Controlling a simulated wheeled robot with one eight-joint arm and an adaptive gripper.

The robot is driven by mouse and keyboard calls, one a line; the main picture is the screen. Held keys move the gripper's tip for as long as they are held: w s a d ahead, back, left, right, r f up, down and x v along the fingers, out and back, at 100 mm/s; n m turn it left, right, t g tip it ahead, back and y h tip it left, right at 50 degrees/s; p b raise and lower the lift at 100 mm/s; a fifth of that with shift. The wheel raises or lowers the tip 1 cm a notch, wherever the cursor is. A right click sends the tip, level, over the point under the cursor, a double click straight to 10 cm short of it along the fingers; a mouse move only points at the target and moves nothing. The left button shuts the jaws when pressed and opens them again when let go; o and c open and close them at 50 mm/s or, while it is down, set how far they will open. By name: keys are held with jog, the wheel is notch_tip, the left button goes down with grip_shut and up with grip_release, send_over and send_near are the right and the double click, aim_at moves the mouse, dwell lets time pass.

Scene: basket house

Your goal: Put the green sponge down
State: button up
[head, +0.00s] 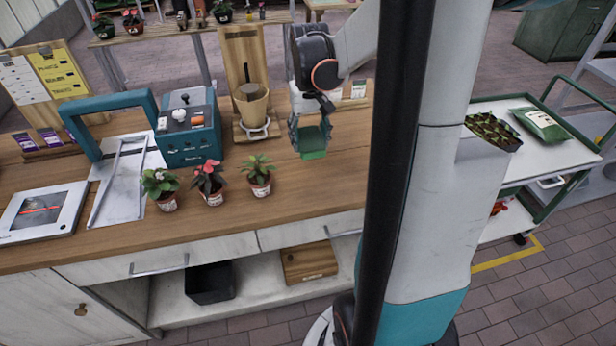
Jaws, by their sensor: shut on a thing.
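The green sponge (313,155) is at the lower end of my gripper (311,140), seen in the head view above the right part of the wooden counter (335,190). My gripper points down and is shut on the sponge. The fingers cover its upper part. The sponge is close over the counter top; I cannot tell whether it touches the wood.
Potted plants (260,176) stand left of the gripper near the counter's front edge. Behind are a wooden stand with a tan pot (251,105) and a teal machine (188,130). Bare counter lies in front of the sponge. A white cart (480,175) stands at right.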

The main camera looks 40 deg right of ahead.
aim_at(309, 182)
notch_tip(309, 182, down, 14)
jog(key=b, duration=0.4)
jog(key=shift+r, duration=0.25)
jog(key=shift+f, duration=0.15)
jog(key=o, duration=1.4)
notch_tip(309, 182, up, 12)
jog(key=p, duration=0.4)
jog(key=shift+a, duration=0.1)
